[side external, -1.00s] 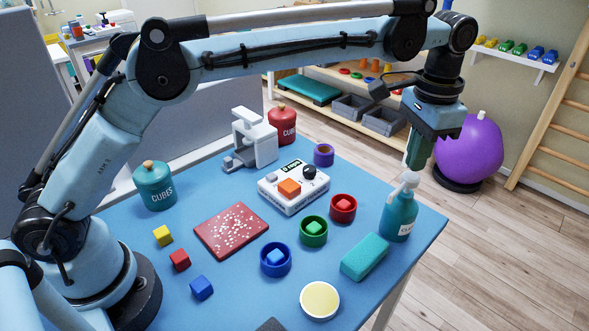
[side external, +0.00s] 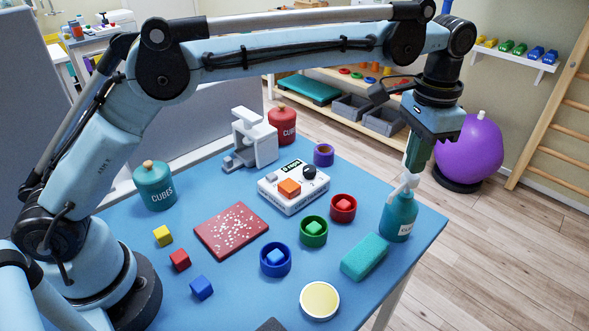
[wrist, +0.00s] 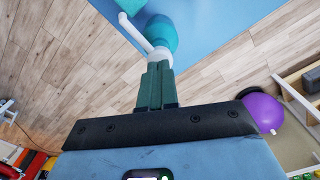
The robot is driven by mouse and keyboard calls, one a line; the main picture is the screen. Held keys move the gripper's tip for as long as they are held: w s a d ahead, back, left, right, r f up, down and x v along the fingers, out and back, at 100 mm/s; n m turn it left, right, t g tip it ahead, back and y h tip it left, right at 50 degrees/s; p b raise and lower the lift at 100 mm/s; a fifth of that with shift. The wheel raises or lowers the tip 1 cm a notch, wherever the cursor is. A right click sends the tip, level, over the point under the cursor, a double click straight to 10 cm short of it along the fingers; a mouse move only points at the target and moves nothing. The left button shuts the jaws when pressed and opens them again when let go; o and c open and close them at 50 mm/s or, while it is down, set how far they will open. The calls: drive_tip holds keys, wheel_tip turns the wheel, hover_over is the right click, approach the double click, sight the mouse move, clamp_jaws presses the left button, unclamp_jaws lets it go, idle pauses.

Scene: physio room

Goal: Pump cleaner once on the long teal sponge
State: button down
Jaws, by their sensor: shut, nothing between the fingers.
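The cleaner bottle (side external: 398,219) is teal with a white pump head (side external: 405,184) and stands upright at the table's right edge. My gripper (side external: 413,172) is shut and empty, with its green fingertips at the top of the pump head. In the wrist view, the shut fingers (wrist: 157,88) point at the white pump (wrist: 158,54), and the teal bottle (wrist: 160,33) shows beyond it. Contact looks likely, but the fingers partly hide the pump top. The long teal sponge (side external: 364,257) lies on the table just left of and nearer than the bottle.
Blue, green and red rings (side external: 314,232) with cubes stand left of the sponge. A round cream-topped tin (side external: 320,300) is in front. A control box (side external: 293,187) and a red speckled board (side external: 231,230) lie farther left. The table's right edge (side external: 425,240) is close to the bottle.

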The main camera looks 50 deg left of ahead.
drive_tip(key=shift+f, duration=1.25)
drive_tip(key=shift+r, duration=1.5)
wheel_tip(320, 180, up, 6)
